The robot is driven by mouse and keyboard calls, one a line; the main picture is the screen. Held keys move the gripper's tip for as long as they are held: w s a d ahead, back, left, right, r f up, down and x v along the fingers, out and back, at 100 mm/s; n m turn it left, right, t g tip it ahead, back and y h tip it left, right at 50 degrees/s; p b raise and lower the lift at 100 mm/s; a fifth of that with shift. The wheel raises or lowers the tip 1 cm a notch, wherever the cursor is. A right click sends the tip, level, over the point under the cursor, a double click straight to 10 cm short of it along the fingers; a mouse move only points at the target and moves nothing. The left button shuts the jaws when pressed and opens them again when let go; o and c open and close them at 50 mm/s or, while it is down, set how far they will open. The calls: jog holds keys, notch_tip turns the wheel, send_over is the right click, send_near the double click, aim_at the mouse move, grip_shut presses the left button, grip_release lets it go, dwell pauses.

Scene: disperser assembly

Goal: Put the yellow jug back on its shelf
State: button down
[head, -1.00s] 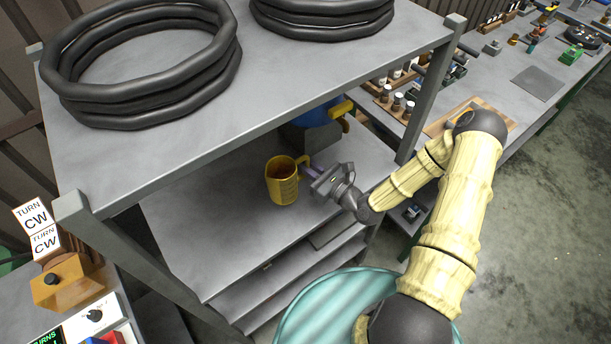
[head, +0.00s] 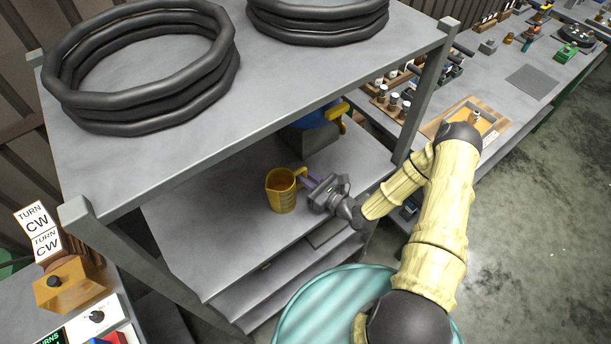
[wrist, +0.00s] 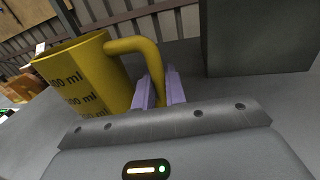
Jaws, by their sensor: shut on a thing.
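The yellow jug (head: 281,192) is upright at the shelf board (head: 215,235) below the rack's top. In the head view I cannot tell whether its base touches the board. My gripper (head: 305,180) comes from the right and is shut on the jug's handle. In the wrist view the jug (wrist: 95,75) shows dark ml markings, and the purple fingers (wrist: 160,90) sit on either side of the lower handle.
A blue container (head: 318,125) with a yellow part stands behind the jug. Black coiled hoses (head: 140,115) lie on the rack's top. The shelf left of the jug is clear. A workbench (head: 490,60) stands at the right.

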jog(key=shift+f, duration=0.15)
jog(key=c, duration=1.5)
grip_release()
jog(key=shift+o, duration=0.2)
jog(key=shift+r, duration=0.2)
jog(key=b+v, duration=0.4)
jog(key=v, duration=0.7)
jog(key=shift+s+d+f+b, duration=0.1)
jog(key=shift+d+b, duration=0.1)
jog(key=shift+b, duration=0.15)
jog(key=shift+s+d, duration=0.15)
jog(key=shift+s, duration=0.1)
